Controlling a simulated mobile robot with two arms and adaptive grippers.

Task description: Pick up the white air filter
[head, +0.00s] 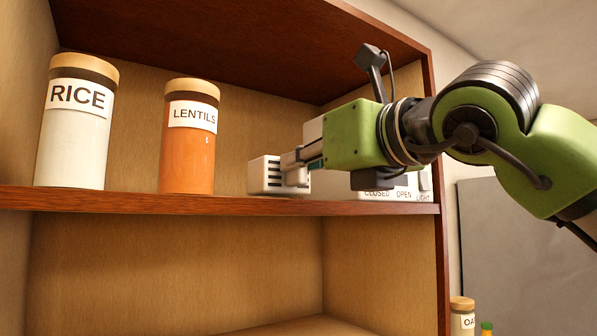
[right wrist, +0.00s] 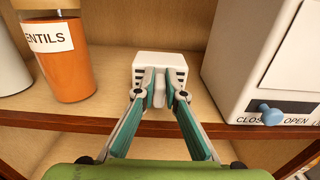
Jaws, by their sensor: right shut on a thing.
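The white air filter (head: 264,174) is a small white block with dark slots. It stands on the upper shelf, right of the lentils jar. In the right wrist view the filter (right wrist: 160,62) is straight ahead, with slots on both sides of its front. My right gripper (head: 297,168) reaches in from the right, and its fingers are shut on the filter's narrow front part. In the right wrist view the fingertips (right wrist: 159,88) pinch that part from both sides. The filter appears to rest on the shelf. My left gripper is not in view.
A rice jar (head: 73,135) and an orange lentils jar (head: 188,150) stand to the left on the shelf (head: 225,204). A white box (right wrist: 250,60) with a blue knob (right wrist: 271,115) and CLOSED/OPEN labels stands close to the right of the filter. The lower shelf space is empty where visible.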

